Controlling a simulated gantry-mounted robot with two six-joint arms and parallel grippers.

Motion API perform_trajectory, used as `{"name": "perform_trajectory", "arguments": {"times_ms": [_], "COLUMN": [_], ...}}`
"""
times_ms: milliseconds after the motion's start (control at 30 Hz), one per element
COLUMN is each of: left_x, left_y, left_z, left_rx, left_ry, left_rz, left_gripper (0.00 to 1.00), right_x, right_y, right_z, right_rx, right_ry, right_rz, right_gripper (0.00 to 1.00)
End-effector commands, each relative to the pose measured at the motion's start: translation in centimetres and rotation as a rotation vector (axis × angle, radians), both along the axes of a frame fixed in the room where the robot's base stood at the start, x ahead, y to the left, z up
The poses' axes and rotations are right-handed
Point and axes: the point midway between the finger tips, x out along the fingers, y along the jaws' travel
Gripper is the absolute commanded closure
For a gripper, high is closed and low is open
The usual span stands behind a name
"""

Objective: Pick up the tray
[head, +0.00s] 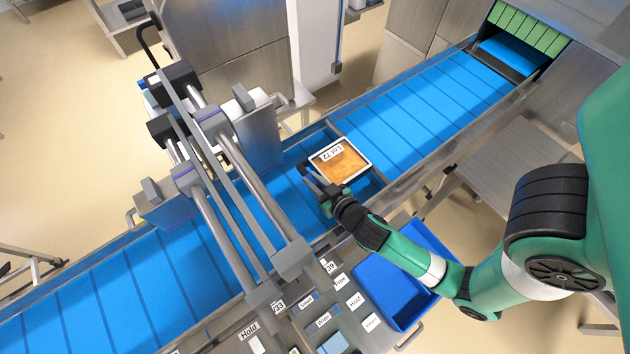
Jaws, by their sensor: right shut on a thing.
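The tray (353,156) is a small white-rimmed tray with orange-brown contents and a white label reading "Lot 72". It is on or just above the blue conveyor belt, beside a metal crossbar; I cannot tell if it touches the belt. My right gripper (313,178) comes in from the lower right and is shut on the tray's near left edge. The arm's wrist hides a little of the belt beside it. My left gripper is not in view.
The blue conveyor (425,105) runs diagonally up to green strip curtains (527,28). A sealer frame with metal rods (235,165) stands left of the tray. A blue bin (385,290) and a labelled control panel (300,310) lie below the belt.

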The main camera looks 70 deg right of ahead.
Motion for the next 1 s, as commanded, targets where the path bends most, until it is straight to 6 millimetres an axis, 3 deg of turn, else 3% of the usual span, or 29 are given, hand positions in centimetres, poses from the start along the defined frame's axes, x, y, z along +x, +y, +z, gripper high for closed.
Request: {"name": "perform_trajectory", "arguments": {"times_ms": [33, 433, 500, 667, 1000], "left_x": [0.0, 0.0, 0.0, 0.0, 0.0], "left_y": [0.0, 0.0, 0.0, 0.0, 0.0], "left_z": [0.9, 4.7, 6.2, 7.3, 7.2], "left_rx": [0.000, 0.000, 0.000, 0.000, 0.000], "left_ry": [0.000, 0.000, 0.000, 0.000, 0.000], "left_rz": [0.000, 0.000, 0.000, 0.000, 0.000], "left_gripper": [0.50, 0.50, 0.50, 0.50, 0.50], "right_x": [0.1, 0.1, 0.0, 0.0, 0.0], "right_y": [0.0, 0.0, 0.0, 0.0, 0.0], "right_z": [1.7, 12.6, 14.1, 15.1, 14.9], "right_rx": [-0.003, -0.003, -0.002, -0.001, -0.002], "right_ry": [-0.004, -0.006, -0.001, 0.000, 0.000], "right_rz": [-0.001, 0.000, 0.000, 0.000, -0.001], "right_gripper": [1.00, 1.00, 1.00, 1.00, 1.00]}}
